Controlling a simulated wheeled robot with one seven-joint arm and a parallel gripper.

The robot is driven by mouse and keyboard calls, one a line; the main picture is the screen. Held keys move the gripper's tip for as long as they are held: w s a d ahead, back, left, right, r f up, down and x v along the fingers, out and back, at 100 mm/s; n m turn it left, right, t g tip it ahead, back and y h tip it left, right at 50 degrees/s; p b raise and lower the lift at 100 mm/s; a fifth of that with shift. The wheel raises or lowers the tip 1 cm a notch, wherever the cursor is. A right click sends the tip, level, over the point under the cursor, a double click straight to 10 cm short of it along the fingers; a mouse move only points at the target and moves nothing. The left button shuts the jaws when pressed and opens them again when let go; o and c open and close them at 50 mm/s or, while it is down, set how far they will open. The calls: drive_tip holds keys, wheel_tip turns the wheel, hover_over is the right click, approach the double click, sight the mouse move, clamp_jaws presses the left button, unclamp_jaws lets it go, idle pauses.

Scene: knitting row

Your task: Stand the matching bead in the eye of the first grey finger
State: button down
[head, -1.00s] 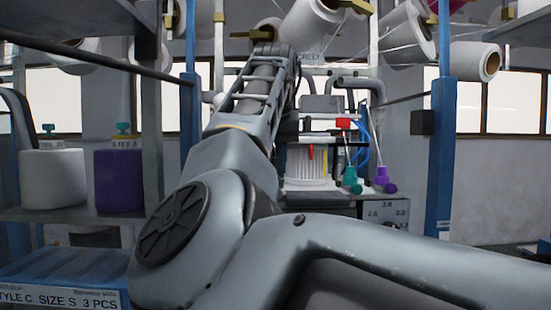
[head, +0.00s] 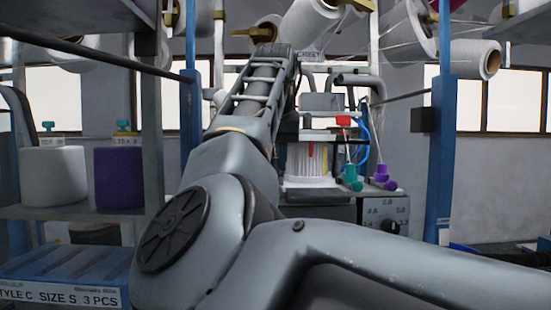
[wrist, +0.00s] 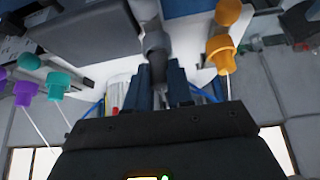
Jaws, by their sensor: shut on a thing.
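In the wrist view my gripper (wrist: 163,85) points up the picture, its dark blue fingers closed around the lower part of a grey piece (wrist: 155,44). I cannot tell whether this piece is a finger or a bead. An orange cup-shaped piece (wrist: 220,52) with a thread and an orange ball (wrist: 228,12) is to its right. Teal pieces (wrist: 57,84) and purple pieces (wrist: 3,78) are at the left. In the head view the teal pieces (head: 350,178) and purple pieces (head: 382,178) sit on the machine front; my arm hides the orange ones. The eye is not distinguishable.
A blue post (head: 441,160) is at the right and another (head: 190,120) at the left. White (head: 53,175) and purple (head: 119,177) yarn cones stand on the left shelf. White spools (head: 310,25) hang overhead.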

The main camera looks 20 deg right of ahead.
drive_tip(key=shift+f, duration=0.4)
drive_tip(key=c, duration=0.9)
unclamp_jaws()
drive_tip(key=shift+r, duration=0.1)
drive_tip(key=b+v, duration=0.1)
drive_tip(key=v, duration=0.6)
drive_tip(key=shift+s+r, duration=0.2)
